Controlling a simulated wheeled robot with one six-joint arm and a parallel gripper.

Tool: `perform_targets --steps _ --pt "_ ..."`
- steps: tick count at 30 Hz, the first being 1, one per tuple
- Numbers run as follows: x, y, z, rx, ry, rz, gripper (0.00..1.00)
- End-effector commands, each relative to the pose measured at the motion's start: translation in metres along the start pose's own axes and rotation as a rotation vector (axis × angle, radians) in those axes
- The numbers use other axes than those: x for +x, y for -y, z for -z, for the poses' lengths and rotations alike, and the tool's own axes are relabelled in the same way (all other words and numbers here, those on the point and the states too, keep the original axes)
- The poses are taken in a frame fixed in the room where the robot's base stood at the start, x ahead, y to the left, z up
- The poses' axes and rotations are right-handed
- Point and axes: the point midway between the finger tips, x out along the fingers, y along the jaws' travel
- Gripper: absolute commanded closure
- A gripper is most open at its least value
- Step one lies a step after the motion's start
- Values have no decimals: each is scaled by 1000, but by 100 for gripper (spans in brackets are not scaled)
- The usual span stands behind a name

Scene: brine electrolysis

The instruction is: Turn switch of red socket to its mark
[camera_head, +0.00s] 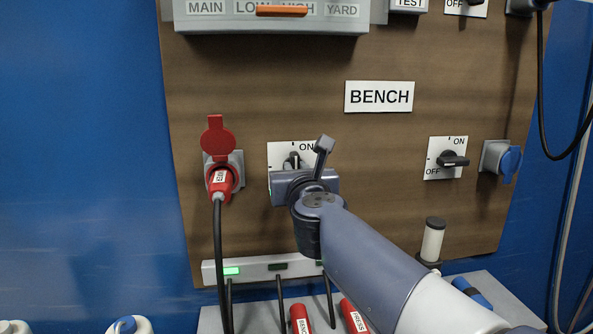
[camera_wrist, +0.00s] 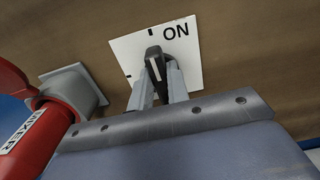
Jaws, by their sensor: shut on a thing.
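The red socket (camera_head: 217,150) has its lid raised, and a red plug (camera_head: 221,182) with a black cable sits in it. To its right is a white switch plate (camera_head: 277,153) marked ON with a black rotary switch (camera_head: 292,159). My gripper (camera_head: 293,168) is in front of the plate, its body hiding the lower part. In the wrist view my gripper (camera_wrist: 160,72) is shut on the black switch (camera_wrist: 154,54), one finger on each side. The switch's white line points up, roughly towards the black tick beside ON. The plug reads MIXER (camera_wrist: 38,125).
A second black switch (camera_head: 452,160) with a blue socket (camera_head: 497,157) is at the right. A BENCH sign (camera_head: 379,96) is above. Below are a grey strip (camera_head: 255,268) with a lit green lamp and loose red plugs (camera_head: 300,319) on a shelf.

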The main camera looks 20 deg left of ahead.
Motion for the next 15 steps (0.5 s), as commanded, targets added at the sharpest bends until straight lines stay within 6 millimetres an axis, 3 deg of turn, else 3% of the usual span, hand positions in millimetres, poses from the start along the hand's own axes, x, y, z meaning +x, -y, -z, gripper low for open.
perform_targets --steps 15 --pt "0 -3 -1 -339 -1 -1 100"
